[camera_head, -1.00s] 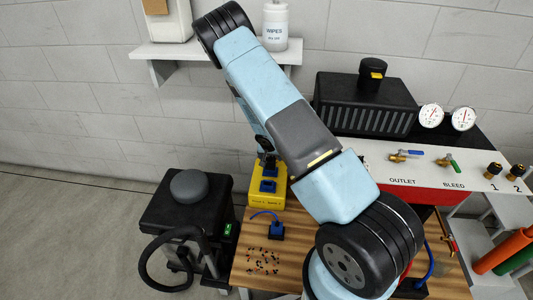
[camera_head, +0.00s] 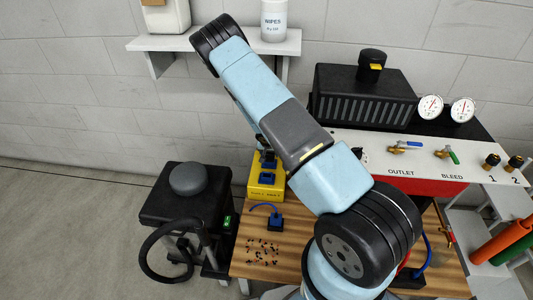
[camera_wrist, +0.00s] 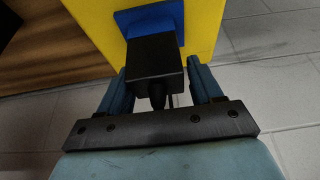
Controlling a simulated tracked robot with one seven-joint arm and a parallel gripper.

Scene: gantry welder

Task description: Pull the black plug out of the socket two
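The black plug (camera_wrist: 155,60) stands against a blue socket (camera_wrist: 130,20) on the yellow box (camera_wrist: 90,22) in the wrist view. A dark cable end leaves the plug towards my gripper. How deep the plug sits in the socket cannot be told. In the head view the yellow box (camera_head: 267,191) stands on the wooden bench behind my arm, with blue sockets on top.
A blue plug with a cord (camera_head: 276,223) and scattered small bits (camera_head: 262,251) lie on the wooden bench (camera_head: 300,236). A black welder unit (camera_head: 188,200) stands at the left. A panel with valves (camera_head: 405,162) and gauges is at the right. A shelf (camera_head: 150,44) hangs behind.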

